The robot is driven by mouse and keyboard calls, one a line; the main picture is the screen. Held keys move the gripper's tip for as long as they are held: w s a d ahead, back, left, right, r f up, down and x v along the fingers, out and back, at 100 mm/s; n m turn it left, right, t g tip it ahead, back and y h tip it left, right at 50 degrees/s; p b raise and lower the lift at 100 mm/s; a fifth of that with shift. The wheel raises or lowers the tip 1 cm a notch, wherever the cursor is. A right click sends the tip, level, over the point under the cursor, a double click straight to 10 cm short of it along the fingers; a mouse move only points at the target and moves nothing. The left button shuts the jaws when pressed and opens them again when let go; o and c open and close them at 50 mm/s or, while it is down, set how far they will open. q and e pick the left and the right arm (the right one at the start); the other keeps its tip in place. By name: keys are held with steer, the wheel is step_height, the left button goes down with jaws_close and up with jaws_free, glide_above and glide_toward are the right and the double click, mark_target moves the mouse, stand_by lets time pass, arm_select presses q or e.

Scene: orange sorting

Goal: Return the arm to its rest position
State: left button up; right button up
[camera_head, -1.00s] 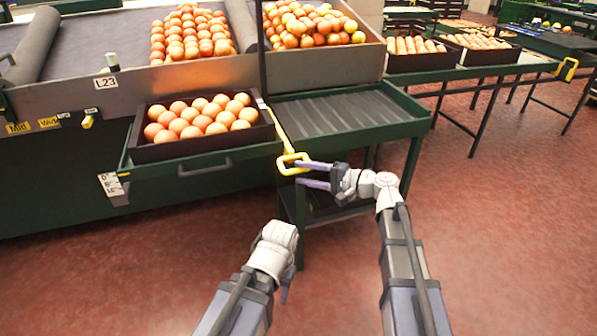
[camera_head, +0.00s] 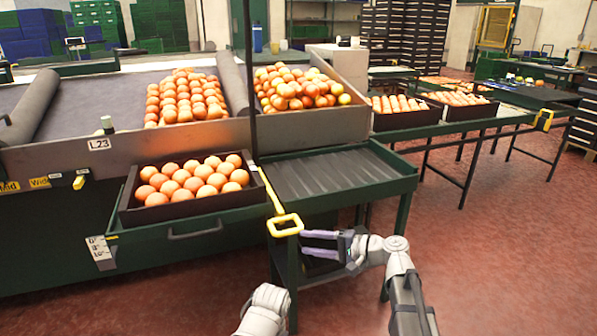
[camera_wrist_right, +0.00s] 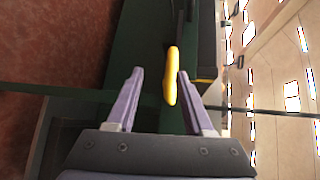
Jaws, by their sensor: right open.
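My right gripper (camera_head: 303,244) is open and empty in the head view, its purple fingers pointing left just below and right of the yellow loop handle (camera_head: 285,225). In the right wrist view the open fingers (camera_wrist_right: 158,95) show with the yellow handle (camera_wrist_right: 171,76) beyond and between them; I cannot tell the exact gap. Only part of my left arm shows at the bottom of the head view; its gripper fingers are not visible.
A dark tray of oranges (camera_head: 124,208) sits on the green ledge. An empty ribbed green cart top (camera_head: 330,176) stands right of it. Dark crates (camera_head: 407,120) rest on a far table. Red floor is free at right.

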steer(key=s+a+f+n+g+h+p, duration=0.1)
steer(key=s+a+f+n+g+h, duration=0.2)
steer(key=s+f, duration=0.3)
steer(key=s+a+f+n+g+h+p, duration=0.2)
steer(key=s+a+f+n+g+h, duration=0.15)
steer(key=s, duration=0.35)
steer(key=s+d+f+n+h+p, duration=0.2)
steer(key=s+d+f+n+h, duration=0.15)
steer(key=s+d+h, duration=0.5)
arm_select(q)
step_height(320, 180, up, 43)
steer(key=p, duration=3.7)
steer(key=shift+p, duration=0.3)
arm_select(e)
step_height(320, 180, up, 38)
steer(key=a, duration=0.2)
steer(key=shift+s+h, duration=0.3)
steer(key=shift+s, duration=0.15)
arm_select(q)
steer(key=shift+s+f, duration=0.1)
steer(key=shift+f, duration=0.05)
